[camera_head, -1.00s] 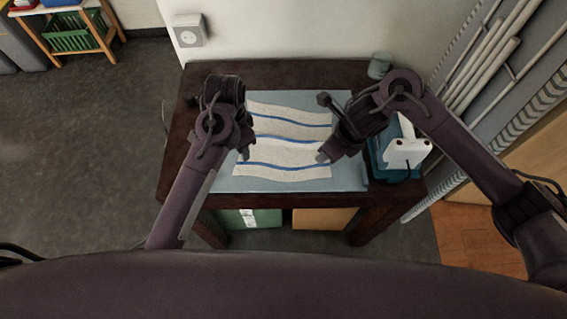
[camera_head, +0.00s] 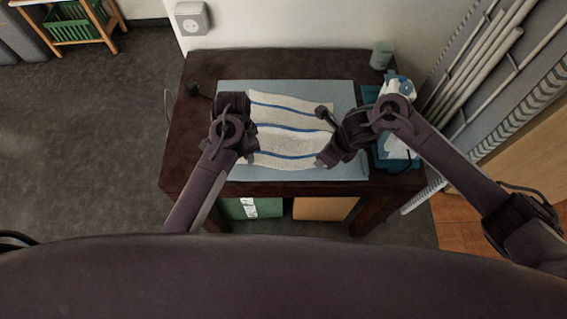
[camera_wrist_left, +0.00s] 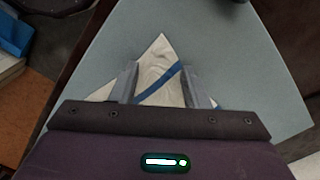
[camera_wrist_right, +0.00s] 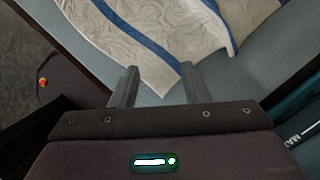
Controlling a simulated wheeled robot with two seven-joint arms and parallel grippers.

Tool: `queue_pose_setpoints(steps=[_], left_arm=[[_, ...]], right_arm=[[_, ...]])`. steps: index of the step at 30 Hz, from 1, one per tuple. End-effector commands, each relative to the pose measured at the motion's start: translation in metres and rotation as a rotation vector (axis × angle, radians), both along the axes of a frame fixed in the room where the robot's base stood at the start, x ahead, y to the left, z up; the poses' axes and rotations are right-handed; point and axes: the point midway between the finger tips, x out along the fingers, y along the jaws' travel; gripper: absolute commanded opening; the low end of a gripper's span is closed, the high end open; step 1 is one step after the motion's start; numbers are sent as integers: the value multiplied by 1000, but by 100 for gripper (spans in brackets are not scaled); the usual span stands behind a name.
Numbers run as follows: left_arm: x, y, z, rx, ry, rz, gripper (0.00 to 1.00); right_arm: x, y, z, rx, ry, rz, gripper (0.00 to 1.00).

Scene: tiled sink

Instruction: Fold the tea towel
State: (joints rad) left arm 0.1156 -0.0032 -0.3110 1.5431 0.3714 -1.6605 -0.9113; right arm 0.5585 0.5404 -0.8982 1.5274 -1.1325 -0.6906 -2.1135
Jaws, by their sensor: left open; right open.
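The tea towel (camera_head: 290,143), cream with blue stripes, lies spread and wavy on a blue-grey mat (camera_head: 342,93) on a dark table. My left gripper (camera_head: 243,157) is at its near left corner. In the left wrist view, a pointed towel corner (camera_wrist_left: 158,68) with a blue stripe lies between the open fingers (camera_wrist_left: 160,85). My right gripper (camera_head: 323,161) is at the near right corner. In the right wrist view, the towel's corner (camera_wrist_right: 150,72) reaches between the open fingers (camera_wrist_right: 157,88). Whether any finger touches the cloth I cannot tell. My arms hide parts of the towel's sides.
A blue box with white contents (camera_head: 397,150) stands right of the mat, close to my right arm. A grey cup (camera_head: 381,54) stands at the table's back right. The wall is behind the table. Bare tabletop (camera_head: 270,64) lies behind the mat.

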Motion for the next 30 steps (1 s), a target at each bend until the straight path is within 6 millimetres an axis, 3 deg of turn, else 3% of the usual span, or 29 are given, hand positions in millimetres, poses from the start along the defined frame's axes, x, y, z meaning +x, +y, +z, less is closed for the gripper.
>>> queue_pose_setpoints(steps=[13,30], left_arm=[[0,0,-3,0,0,0,42],[0,0,-4,1,1,0,5]], right_arm=[[0,0,-3,0,0,-1,42],[0,0,-3,-1,1,-1,5]])
